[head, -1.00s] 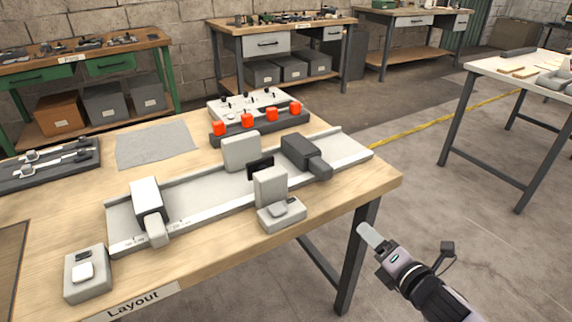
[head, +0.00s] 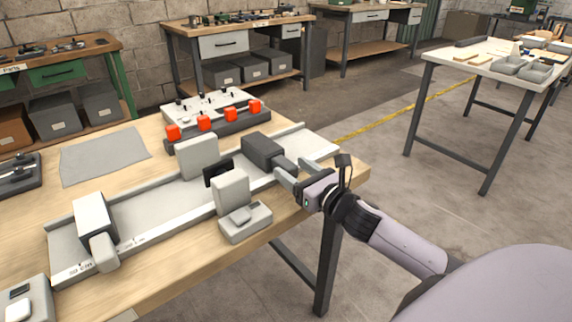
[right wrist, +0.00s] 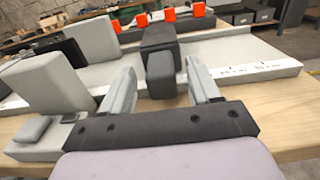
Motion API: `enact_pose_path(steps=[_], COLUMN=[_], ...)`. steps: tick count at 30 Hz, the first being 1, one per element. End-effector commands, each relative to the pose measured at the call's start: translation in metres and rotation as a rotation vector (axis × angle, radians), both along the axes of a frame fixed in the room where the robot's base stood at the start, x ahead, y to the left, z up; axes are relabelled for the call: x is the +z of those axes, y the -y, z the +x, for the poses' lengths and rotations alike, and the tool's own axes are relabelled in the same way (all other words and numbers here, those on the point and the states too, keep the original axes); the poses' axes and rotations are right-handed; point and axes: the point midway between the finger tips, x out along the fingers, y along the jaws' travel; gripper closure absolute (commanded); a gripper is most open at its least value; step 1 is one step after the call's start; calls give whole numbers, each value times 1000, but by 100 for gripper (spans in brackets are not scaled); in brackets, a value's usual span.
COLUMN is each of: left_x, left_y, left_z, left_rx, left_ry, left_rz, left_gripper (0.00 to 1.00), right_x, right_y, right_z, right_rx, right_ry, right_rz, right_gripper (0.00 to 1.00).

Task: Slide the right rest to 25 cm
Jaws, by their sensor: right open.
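The right rest is a dark grey block (head: 262,150) on the right part of a light grey track (head: 150,207). Its dark handle (right wrist: 160,74) points toward the track's front edge. My right gripper (head: 291,173) is at that handle with its fingers open. In the right wrist view, the fingers (right wrist: 160,82) stand one on each side of the handle, with gaps showing. The other rest, a white block (head: 92,217) with a grey handle, sits at the track's left end. Scale print (right wrist: 240,69) on the front edge is too small to read. My left gripper is not in view.
A grey upright block on a base (head: 243,222) stands at the track's front, left of my right gripper. Another upright block (head: 197,157) and a small black panel (head: 217,172) stand behind it. Red knobs (head: 204,123) line a unit at the back.

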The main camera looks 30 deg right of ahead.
Motion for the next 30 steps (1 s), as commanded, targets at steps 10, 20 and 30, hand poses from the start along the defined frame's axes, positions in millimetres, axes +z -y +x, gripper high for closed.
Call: enact_pose_path(steps=[10, 20, 30], left_x=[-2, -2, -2], left_y=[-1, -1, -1], left_z=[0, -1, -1], left_rx=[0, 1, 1], left_ry=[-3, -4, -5], left_rz=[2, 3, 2], left_gripper=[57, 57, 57], right_x=[0, 0, 0], right_y=[-3, -3, -2], right_z=[28, 31, 31], right_rx=[1, 1, 1], right_ry=[0, 0, 0], right_rz=[1, 1, 1], right_gripper=[38, 38, 100])
